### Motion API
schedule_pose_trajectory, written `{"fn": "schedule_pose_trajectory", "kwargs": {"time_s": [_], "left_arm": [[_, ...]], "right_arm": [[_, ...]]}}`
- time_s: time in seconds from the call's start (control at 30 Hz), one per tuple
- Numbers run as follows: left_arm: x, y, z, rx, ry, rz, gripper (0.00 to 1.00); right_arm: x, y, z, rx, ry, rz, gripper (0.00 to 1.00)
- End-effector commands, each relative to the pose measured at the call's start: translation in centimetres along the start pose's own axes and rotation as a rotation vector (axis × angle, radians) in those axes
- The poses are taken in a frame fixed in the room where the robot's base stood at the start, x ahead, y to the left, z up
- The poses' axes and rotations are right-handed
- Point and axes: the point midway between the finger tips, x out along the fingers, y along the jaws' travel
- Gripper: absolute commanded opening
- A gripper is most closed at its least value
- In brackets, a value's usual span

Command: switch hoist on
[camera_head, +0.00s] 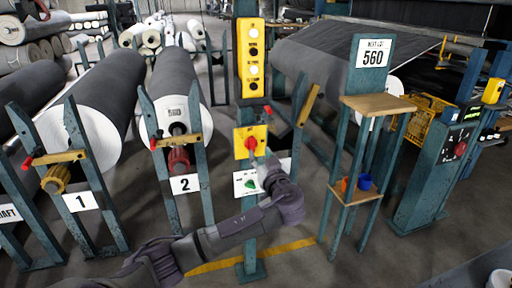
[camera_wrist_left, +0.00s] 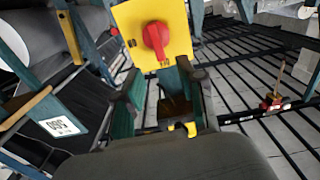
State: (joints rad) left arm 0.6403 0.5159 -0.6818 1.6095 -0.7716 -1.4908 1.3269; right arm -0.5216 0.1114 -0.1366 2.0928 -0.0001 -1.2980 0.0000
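A red rotary knob (camera_head: 250,143) sits on a yellow plate (camera_head: 239,151) on the teal post. The same red knob (camera_wrist_left: 156,38) and yellow plate (camera_wrist_left: 130,17) show large in the left wrist view. Above is a yellow box (camera_head: 241,70) with several buttons. Which control belongs to the hoist is too small to read. My left gripper (camera_head: 265,166) is just below the red knob; its fingers (camera_wrist_left: 160,90) stand apart with nothing seen between them. Contact with the knob cannot be told. My right gripper is out of view.
Large grey rolls on teal stands, marked 1 (camera_head: 81,202) and 2 (camera_head: 184,184), stand at left. A wooden-topped stand (camera_head: 378,104) marked 560 holds an orange and a blue cup (camera_head: 365,182). A teal cabinet (camera_head: 430,178) with another red knob stands at right.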

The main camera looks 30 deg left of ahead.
Motion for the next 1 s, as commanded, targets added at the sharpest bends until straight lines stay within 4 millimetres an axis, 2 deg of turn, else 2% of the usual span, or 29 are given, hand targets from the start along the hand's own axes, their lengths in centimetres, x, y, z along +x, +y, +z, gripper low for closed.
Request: {"fn": "schedule_pose_trajectory", "kwargs": {"time_s": [0.1,0.3,0.5,0.77,0.87,1.0], "left_arm": [[2.7,-0.1,0.0,0.002,0.001,-0.004,0.40],[5.8,0.0,0.1,0.002,0.000,-0.002,0.40],[7.1,0.0,0.1,0.000,-0.002,0.000,0.40],[7.2,0.0,0.1,0.001,-0.003,0.001,0.40],[7.2,0.0,0.1,0.001,-0.003,0.001,0.26],[7.2,0.0,0.1,0.001,-0.003,0.001,0.03]], "right_arm": [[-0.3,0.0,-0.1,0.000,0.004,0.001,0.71],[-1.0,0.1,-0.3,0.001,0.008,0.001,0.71],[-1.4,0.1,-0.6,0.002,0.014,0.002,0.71],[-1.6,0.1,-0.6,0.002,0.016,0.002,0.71],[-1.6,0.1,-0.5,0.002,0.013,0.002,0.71],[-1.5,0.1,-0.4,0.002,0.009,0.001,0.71]]}}
